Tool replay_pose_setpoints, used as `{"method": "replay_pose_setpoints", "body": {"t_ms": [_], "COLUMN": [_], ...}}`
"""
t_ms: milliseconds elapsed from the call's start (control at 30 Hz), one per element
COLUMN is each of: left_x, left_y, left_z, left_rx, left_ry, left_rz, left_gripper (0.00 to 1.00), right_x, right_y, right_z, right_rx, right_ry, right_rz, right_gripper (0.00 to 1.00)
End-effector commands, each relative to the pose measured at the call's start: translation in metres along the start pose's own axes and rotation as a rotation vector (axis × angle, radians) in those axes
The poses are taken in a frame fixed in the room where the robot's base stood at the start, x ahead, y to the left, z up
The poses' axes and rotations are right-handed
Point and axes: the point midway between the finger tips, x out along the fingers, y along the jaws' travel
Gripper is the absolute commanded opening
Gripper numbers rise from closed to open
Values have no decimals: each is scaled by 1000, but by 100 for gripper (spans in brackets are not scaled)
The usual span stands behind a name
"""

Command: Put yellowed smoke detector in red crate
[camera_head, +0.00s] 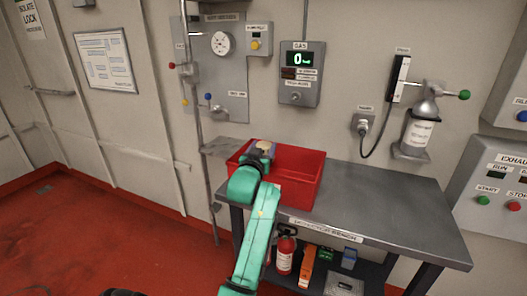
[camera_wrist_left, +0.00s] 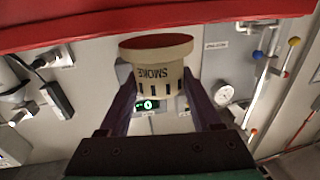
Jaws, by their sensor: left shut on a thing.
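The yellowed smoke detector (camera_wrist_left: 160,72) is cream-coloured with the word SMOKE on its side, upside down in the left wrist view. My left gripper (camera_wrist_left: 158,95) is shut on it, one finger on each side. In the head view the left gripper (camera_head: 262,153) is over the left back part of the red crate (camera_head: 303,183), and a small pale bit of the detector (camera_head: 265,145) shows there. The crate also shows as a red band in the left wrist view (camera_wrist_left: 70,27). The gap between detector and crate floor cannot be told. My right gripper is not in view.
The crate stands on the left end of a grey metal bench (camera_head: 385,205). The bench top right of the crate is clear. A gas panel (camera_head: 302,75) and a cylinder (camera_head: 418,132) are on the wall behind. A fire extinguisher (camera_head: 285,255) stands on the lower shelf.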

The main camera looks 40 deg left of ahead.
Motion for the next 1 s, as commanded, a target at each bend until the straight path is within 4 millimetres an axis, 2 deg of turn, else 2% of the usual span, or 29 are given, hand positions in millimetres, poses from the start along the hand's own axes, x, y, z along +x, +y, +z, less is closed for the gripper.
{"method": "replay_pose_setpoints", "body": {"t_ms": [100, 767, 800, 867, 900, 1000], "left_x": [0, 0, 0, 0, 0, 0], "left_y": [0, 0, 0, 0, 0, 0], "left_z": [12, 23, 24, 24, 24, 24], "left_rx": [1, 0, 0, 0, 0, 0], "left_ry": [1, 3, 2, 2, 2, 2], "left_rz": [-1, 0, 0, 0, 0, 0], "left_gripper": [5, 5, 69, 92, 95, 95], "right_x": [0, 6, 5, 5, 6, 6], "right_y": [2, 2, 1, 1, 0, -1], "right_z": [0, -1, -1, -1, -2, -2], "right_rx": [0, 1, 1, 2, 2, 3], "right_ry": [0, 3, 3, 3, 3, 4], "right_rz": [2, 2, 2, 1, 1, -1], "right_gripper": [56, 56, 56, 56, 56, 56]}}
